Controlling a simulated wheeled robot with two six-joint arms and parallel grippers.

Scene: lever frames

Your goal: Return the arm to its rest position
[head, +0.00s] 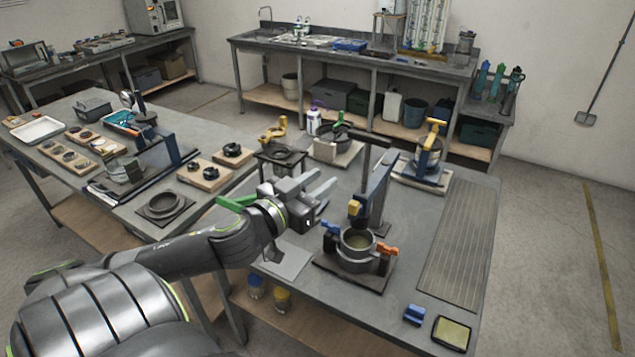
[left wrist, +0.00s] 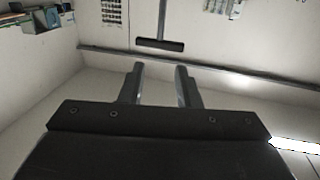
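My left gripper (head: 322,196) reaches in from the left in the head view, above the front table. Its two fingers point right, toward the blue lever frame (head: 374,198). In the left wrist view the fingers (left wrist: 160,85) stand apart with nothing between them, so it is open and empty. I cannot tell from the head view whether it touches the frame; a gap seems to show. My right gripper is not in view.
A round grey pot (head: 357,246) with orange and blue clamps stands in front of the lever frame. A ribbed mat (head: 455,245) lies at the right. A blue block (head: 414,315) and a yellow-topped tray (head: 452,333) lie near the front edge. Floor at right is clear.

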